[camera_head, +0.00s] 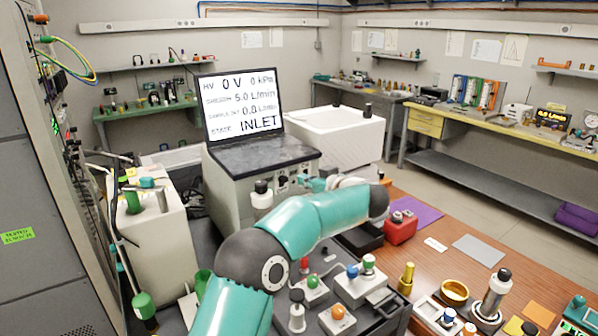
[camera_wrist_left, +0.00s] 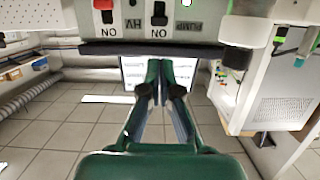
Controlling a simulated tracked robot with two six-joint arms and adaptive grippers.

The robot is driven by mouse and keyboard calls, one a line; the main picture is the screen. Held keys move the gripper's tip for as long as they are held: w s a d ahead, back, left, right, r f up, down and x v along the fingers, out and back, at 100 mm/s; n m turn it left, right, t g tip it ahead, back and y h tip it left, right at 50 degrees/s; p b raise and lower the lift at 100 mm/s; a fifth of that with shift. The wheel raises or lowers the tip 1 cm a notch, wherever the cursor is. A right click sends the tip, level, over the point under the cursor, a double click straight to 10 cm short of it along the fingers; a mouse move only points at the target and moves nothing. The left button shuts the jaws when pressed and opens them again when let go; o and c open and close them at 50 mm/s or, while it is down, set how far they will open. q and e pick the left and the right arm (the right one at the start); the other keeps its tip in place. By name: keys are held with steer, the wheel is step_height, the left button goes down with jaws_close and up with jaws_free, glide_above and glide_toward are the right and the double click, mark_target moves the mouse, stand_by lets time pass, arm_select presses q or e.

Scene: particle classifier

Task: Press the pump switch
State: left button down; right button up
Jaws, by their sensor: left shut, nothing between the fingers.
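The instrument with the front panel (camera_head: 240,190) stands at centre left in the head view, carrying a screen that reads INLET. In the left wrist view the panel appears upside down. A black switch (camera_wrist_left: 159,14) with an ON mark sits beside the PUMP label (camera_wrist_left: 188,28). A red switch (camera_wrist_left: 104,12) sits by the HV label. My left gripper (camera_wrist_left: 161,68) is shut and empty, its fingers pointing towards the panel's lower edge. Contact with the switch is not visible. In the head view my left arm reaches to the panel and partly hides it. My right gripper is not in view.
A bench with coloured knobs (camera_head: 338,312) lies below my left arm. A red block (camera_head: 400,228) and brass parts stand at the right. A white box (camera_head: 155,235) stands left of the instrument. A white basin (camera_head: 335,135) is behind it.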

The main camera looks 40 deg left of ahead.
mark_target(282, 173)
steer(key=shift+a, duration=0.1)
arm_select(q)
steer(key=p+x, duration=0.2)
steer(key=x, duration=0.7)
steer(key=shift+w+a+f+p, duration=0.1)
steer(key=shift+w+a+p, duration=0.15)
steer(key=shift+p, duration=0.15)
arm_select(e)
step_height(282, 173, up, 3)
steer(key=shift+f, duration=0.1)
